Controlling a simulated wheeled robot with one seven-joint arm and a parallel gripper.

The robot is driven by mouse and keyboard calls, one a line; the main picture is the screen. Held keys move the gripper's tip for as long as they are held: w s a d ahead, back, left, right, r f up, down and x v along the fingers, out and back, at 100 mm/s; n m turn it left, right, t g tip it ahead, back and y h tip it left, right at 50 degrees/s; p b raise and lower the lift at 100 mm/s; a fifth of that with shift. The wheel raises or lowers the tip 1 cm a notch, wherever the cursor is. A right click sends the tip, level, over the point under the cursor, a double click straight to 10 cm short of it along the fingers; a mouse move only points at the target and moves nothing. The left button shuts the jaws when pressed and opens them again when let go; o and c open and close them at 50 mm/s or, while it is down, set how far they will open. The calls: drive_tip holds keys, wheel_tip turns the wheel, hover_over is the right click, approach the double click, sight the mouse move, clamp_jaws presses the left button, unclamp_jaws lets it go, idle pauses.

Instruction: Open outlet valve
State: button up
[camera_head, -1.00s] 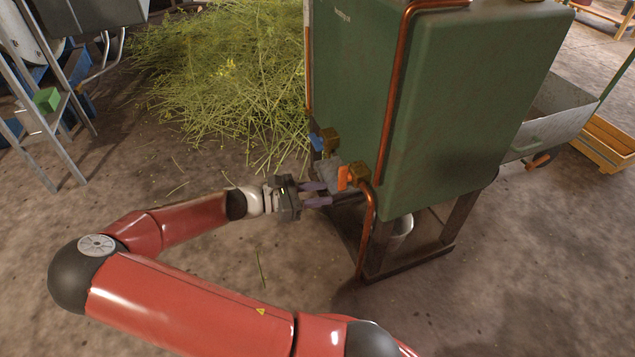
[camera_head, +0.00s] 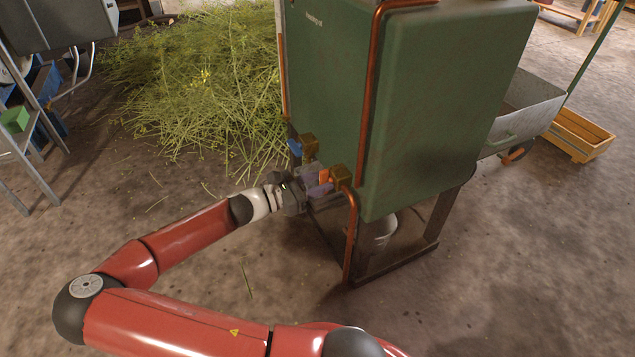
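The green still tank (camera_head: 440,110) stands on a dark frame at the middle right. Two brass valves sit low on its left side. One valve (camera_head: 309,145) has a blue handle (camera_head: 295,148). The nearer valve (camera_head: 341,176) has an orange handle (camera_head: 324,176) and joins a copper pipe. I cannot tell from labels which is the outlet valve. My gripper (camera_head: 318,185) is right at the orange handle, with its purplish fingers beside or around it. The fingers are small and overlap the handle, so I cannot tell whether they grip it.
A copper pipe (camera_head: 351,240) runs down close to my gripper. A pale vessel (camera_head: 383,228) stands under the tank. A heap of cut herbs (camera_head: 200,85) lies behind.

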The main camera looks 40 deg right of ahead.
clamp_jaws()
drive_tip(key=shift+m, duration=0.4)
drive_tip(key=m+p, duration=0.2)
drive_tip(key=shift+s+r+m, duration=0.1)
drive_tip(key=shift+s+m, duration=0.05)
drive_tip(key=shift+m, duration=0.25)
drive_tip(key=m, duration=0.3)
drive_tip(key=shift+s+m+p, duration=0.1)
drive_tip(key=shift+m+p, duration=0.2)
drive_tip(key=shift+p, duration=0.05)
drive_tip(key=m, duration=0.7)
drive_tip(key=f+m+b, duration=0.1)
drive_tip(key=m, duration=0.3)
drive_tip(key=shift+s+a+f, duration=0.1)
drive_tip(key=shift+s+a, duration=0.05)
drive_tip(key=shift+m, duration=0.3)
